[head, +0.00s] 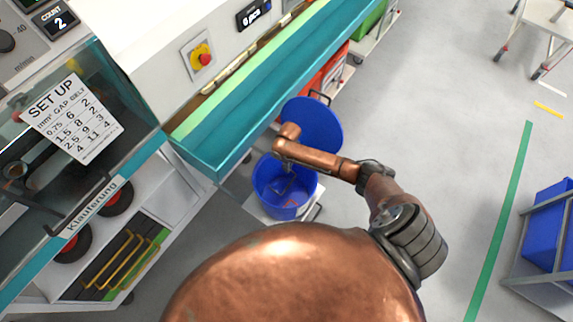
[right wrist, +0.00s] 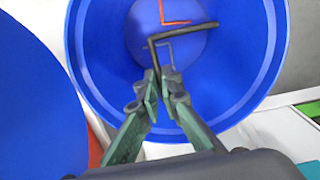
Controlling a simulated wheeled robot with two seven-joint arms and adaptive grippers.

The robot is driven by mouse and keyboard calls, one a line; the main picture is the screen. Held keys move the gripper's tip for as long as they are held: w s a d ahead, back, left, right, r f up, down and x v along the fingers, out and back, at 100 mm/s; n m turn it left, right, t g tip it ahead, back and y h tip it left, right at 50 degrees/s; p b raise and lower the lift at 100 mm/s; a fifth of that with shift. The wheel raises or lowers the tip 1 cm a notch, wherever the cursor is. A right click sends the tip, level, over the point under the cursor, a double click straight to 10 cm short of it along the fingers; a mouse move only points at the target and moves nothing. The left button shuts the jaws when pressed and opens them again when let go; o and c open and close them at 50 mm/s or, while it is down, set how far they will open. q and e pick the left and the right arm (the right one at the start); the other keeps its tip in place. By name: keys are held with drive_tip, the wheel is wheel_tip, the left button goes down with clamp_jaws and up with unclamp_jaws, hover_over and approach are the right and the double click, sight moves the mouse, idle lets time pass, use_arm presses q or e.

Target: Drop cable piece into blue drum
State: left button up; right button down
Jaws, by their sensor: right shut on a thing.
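The blue drum (head: 260,190) stands open on a light base below the teal trough, and it fills much of the right wrist view (right wrist: 245,85). My right gripper (right wrist: 165,88) points down into its mouth, with the fingers shut on a dark bent cable piece (right wrist: 185,35). The cable piece hangs over the drum's inside, apart from the wall as far as I can see. A red bent cable piece (right wrist: 172,20) lies on the drum's floor. A thin grey-blue bent shape beside it may be a shadow or another piece. My left gripper is not in view.
A round blue lid (head: 318,125) stands just behind the drum. The machine with the teal trough (head: 240,115) runs along the left. A blue bin (head: 548,225) sits on a rack at the right. The grey floor between is clear.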

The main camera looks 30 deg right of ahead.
drive_tip(key=shift+f, duration=0.1)
drive_tip(key=c, duration=2)
unclamp_jaws()
drive_tip(key=shift+c, duration=0.2)
wheel_tip(320, 180, up, 12)
drive_tip(key=shift+w+d, duration=0.15)
